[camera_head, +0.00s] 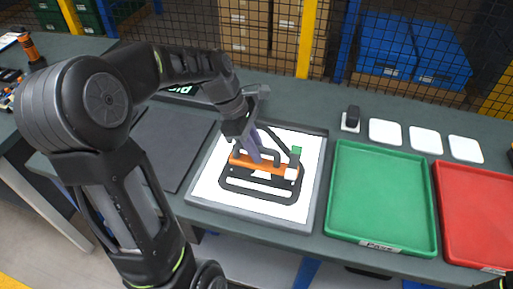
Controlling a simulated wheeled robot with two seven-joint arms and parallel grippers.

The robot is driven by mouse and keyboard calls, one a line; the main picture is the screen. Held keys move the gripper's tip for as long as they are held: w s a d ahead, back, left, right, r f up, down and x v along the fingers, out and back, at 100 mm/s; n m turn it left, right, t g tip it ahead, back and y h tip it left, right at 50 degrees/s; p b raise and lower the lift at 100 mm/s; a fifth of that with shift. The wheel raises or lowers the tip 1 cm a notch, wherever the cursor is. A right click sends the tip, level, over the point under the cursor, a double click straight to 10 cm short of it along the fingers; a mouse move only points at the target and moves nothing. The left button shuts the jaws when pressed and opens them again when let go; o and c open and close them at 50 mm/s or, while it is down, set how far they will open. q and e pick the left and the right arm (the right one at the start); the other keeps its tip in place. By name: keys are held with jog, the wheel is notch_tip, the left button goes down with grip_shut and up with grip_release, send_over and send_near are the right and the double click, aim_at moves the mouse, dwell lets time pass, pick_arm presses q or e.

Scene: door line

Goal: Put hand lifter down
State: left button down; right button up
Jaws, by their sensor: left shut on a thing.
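The hand lifter (277,171) is an orange bar with black handles and a green and white end piece. It lies over the white surface of a grey-rimmed tray (207,205) in the middle of the table. My left gripper (256,157) comes down from above and is shut on the lifter near its left part. A black outline with white slots shows below the orange bar. I cannot tell whether the lifter touches the surface.
A green tray (380,239) and a red tray (477,258) stand to the right. White squares (425,140) lie behind them, with a small black item (352,116) on one. A dark mat (165,148) lies left. Mesh fencing with yellow posts (307,40) and blue bins (388,45) is behind.

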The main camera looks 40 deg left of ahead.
pick_arm(q)
jog(key=c, duration=1.3)
grip_release()
jog(key=shift+f, duration=0.1)
jog(key=v, duration=1.2)
jog(key=shift+s, duration=0.1)
